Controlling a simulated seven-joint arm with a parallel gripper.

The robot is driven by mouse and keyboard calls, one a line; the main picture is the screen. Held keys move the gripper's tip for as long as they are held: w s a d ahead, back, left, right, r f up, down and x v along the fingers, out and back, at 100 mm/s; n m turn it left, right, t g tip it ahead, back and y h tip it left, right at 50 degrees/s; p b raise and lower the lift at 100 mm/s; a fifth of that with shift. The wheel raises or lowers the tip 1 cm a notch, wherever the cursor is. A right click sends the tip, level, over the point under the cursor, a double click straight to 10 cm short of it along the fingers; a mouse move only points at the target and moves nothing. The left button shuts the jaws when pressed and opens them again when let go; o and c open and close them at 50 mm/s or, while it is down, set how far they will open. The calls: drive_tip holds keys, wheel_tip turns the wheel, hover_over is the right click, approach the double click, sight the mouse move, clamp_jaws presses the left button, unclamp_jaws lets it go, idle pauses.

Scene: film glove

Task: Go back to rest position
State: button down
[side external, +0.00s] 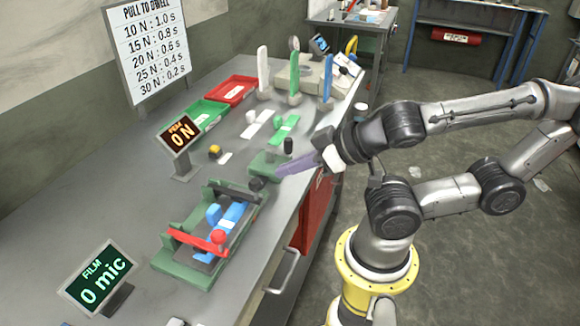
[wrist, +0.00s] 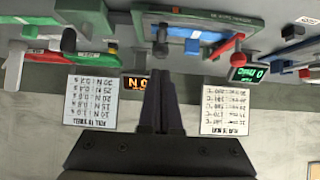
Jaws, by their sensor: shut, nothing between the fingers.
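My gripper (side external: 283,169) is in the side external view, at the table's right edge near the middle. Its purple-grey fingers point left over the grey table (side external: 110,206). In the wrist view the gripper (wrist: 163,84) has its two fingers side by side and shut, with nothing seen between them. In the side view the fingertips are close to a dark round knob (side external: 256,184) at the end of the green fixture (side external: 178,262); I cannot tell whether they touch. The wrist picture is upside down.
The fixture has blue parts and a red lever (side external: 199,240). The force display (side external: 181,135) reads 0 N; the film display (side external: 100,279) reads 0 mic. Red (side external: 231,90) and green trays stand farther back. The floor (side external: 455,250) right of the table is open around my base.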

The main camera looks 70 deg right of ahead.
idle(0.5)
drive_tip(key=shift+s+d+r+g, duration=0.2)
drive_tip(key=shift+s+r+g, duration=0.65)
drive_tip(key=shift+g, duration=0.4)
drive_tip(key=shift+s+d+r+g, duration=0.15)
drive_tip(key=shift+s+r+g, duration=0.6)
drive_tip(key=shift+g, duration=0.5)
